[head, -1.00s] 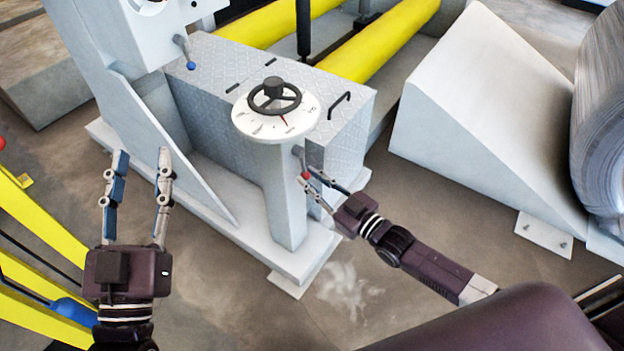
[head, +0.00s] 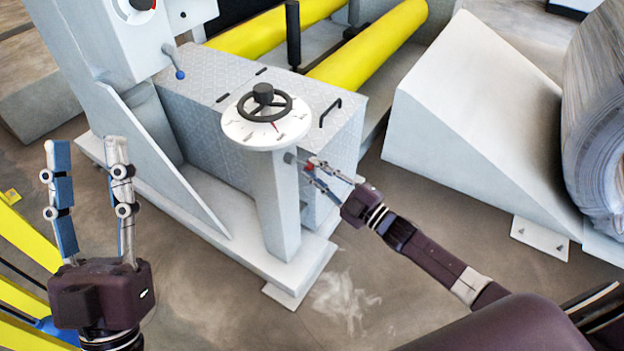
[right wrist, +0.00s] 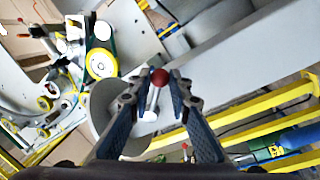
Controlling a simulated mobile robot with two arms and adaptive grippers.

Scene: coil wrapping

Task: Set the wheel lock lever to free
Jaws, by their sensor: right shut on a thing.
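The wheel lock lever is a short grey rod with a red ball knob (head: 309,167) on the side of a grey pedestal (head: 275,200), under a white dial (head: 240,130) with a black handwheel (head: 264,103). In the head view the lever points right and slightly down from its hub. My right gripper (head: 313,170) is shut on the knob end. In the right wrist view the red knob (right wrist: 160,77) sits between the fingertips, with the rod below it. My left gripper (head: 88,145) is open and empty at the left, apart from the machine.
A grey machine column with a blue-tipped lever (head: 179,74) stands left of the pedestal. A tread-plate box (head: 335,130) with a black handle is behind it. A grey wedge (head: 470,130) and a large coil (head: 600,130) are at right. Yellow rails (head: 25,240) lie at lower left.

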